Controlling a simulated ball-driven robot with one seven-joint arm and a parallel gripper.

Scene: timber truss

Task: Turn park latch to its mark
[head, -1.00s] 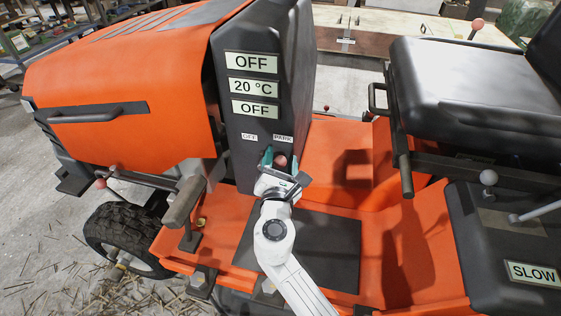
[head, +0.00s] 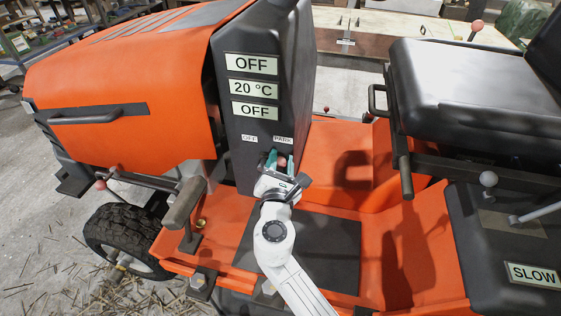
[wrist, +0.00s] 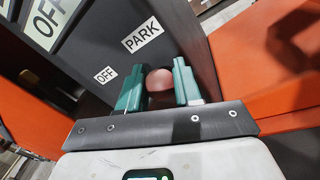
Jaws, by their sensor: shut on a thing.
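The park latch (wrist: 159,80) shows as a rounded pinkish knob low on the dark console of an orange tractor. My gripper (wrist: 159,84) is shut on it, with one teal finger on each side. In the head view my gripper (head: 279,160) reaches the console from below, and the knob is mostly hidden between its fingers. The knob sits below the PARK label in the head view.
The console (head: 240,150) carries larger plates reading OFF, 20 °C and OFF. A black seat (head: 460,85) stands to the right, with levers and a SLOW plate (head: 533,273) below it. The orange hood (head: 130,80) is at the left. The footwell floor (head: 330,250) is open around my arm.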

